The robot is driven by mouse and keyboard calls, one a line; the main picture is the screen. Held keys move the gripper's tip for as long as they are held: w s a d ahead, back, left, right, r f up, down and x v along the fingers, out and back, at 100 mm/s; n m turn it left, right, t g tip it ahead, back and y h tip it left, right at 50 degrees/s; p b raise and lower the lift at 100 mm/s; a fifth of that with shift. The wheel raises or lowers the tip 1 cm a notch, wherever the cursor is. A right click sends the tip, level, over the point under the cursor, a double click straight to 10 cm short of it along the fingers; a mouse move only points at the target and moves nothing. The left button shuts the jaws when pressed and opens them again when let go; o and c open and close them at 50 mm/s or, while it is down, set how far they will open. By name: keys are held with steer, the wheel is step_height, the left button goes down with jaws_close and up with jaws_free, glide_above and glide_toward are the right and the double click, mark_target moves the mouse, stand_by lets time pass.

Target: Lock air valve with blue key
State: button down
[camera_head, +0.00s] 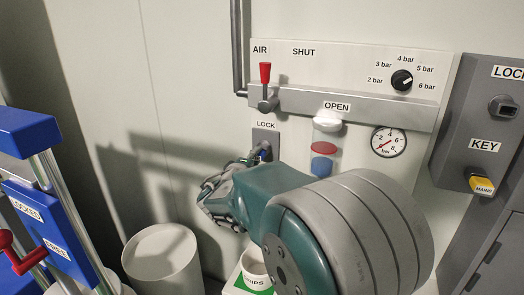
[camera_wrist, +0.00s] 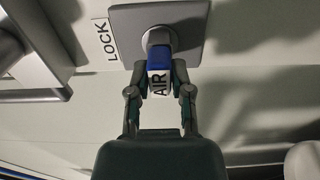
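The blue key (camera_wrist: 160,57) with a white AIR tag is between my gripper's fingers (camera_wrist: 160,82) in the wrist view, and the fingers close on its tagged end. Its far end meets the metal lock cylinder on the grey lock plate (camera_wrist: 192,28), beside the LOCK label. How deep it sits is hidden. In the head view my gripper (camera_head: 243,168) is at the lock plate (camera_head: 268,137), with much of the key hidden. The air valve (camera_head: 266,98) is above, its red handle (camera_head: 265,72) pointing up, between AIR and SHUT labels.
A grey rail (camera_head: 350,108) labelled OPEN runs right from the valve, above a pressure gauge (camera_head: 388,141). A black pressure knob (camera_head: 402,80) is higher up. A grey box (camera_head: 480,130) holds a yellow MAINS key (camera_head: 481,184). A white drum (camera_head: 162,257) stands below left.

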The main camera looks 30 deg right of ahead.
steer(key=shift+f, duration=0.1)
steer(key=m, duration=0.4)
steer(key=shift+m, duration=0.3)
steer(key=shift+f, duration=0.1)
steer(key=m, duration=0.4)
steer(key=shift+m, duration=0.3)
steer(key=m, duration=0.4)
steer(key=shift+m, duration=0.3)
steer(key=m, duration=0.4)
steer(key=shift+s+m, duration=0.1)
steer(key=shift+m, duration=0.2)
stand_by(1.1)
